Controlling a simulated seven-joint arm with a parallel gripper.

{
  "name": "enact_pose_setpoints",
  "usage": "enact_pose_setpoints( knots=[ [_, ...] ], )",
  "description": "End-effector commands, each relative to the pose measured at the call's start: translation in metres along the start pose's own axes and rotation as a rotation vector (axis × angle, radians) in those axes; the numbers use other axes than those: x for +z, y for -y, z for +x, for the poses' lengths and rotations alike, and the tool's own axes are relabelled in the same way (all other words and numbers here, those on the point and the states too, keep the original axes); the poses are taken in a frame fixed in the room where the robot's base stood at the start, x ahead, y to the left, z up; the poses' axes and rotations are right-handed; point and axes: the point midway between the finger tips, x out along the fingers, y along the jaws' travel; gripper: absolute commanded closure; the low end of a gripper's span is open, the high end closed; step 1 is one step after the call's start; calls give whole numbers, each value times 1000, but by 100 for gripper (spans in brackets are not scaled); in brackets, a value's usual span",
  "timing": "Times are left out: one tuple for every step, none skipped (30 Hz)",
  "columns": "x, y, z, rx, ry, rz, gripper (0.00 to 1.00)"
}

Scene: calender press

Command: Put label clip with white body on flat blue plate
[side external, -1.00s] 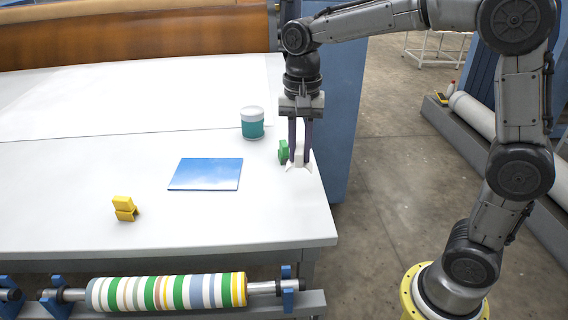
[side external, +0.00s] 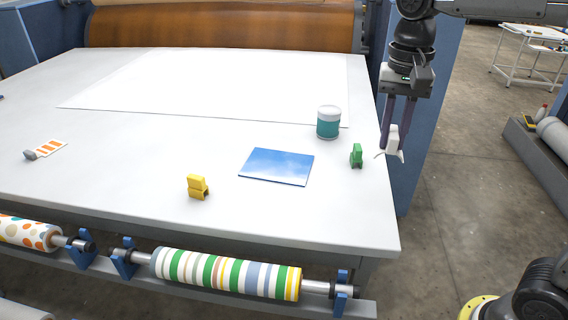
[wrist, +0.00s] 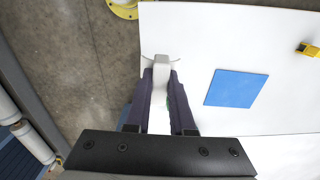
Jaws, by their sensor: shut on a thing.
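The label clip with white body (side external: 392,141) is held between the fingers of my gripper (side external: 396,132). The clip hangs above the table's right edge, apart from the tabletop as far as I can tell. In the wrist view the white clip (wrist: 160,66) shows between the fingertips (wrist: 160,84). The flat blue plate (side external: 277,166) lies on the table to the left of my gripper, with nothing on it. It also shows in the wrist view (wrist: 236,88), to the right of the fingers.
A green clip (side external: 356,156) stands between the plate and my gripper. A teal cup with a white top (side external: 328,122) stands behind the plate. A yellow clip (side external: 198,186) is left of the plate. An orange-striped tag (side external: 50,150) lies far left. The tabletop (side external: 130,165) is mostly clear.

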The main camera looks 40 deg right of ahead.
Motion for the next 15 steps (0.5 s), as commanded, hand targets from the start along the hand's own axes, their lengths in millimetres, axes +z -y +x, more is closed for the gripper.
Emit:
enact_pose_setpoints(
  knots=[
    [-6,15,0,1,1,-20,100],
    [-9,22,0,1,0,-31,100],
    [-12,31,0,1,0,-44,100],
    [-14,36,1,2,1,-53,100],
    [-16,42,2,2,1,-59,100],
    [-18,49,4,2,0,-67,100],
    [-19,53,6,1,0,-70,100],
    [-20,57,7,0,-1,-74,100],
    [-21,61,11,2,0,-78,100],
    [-21,64,13,1,0,-81,100],
    [-22,66,16,2,0,-83,100],
    [-23,70,20,2,0,-84,100],
    [-25,74,22,1,-1,-85,100],
    [-28,78,25,1,-1,-86,100],
    [-31,84,28,2,-1,-86,100]
  ],
)
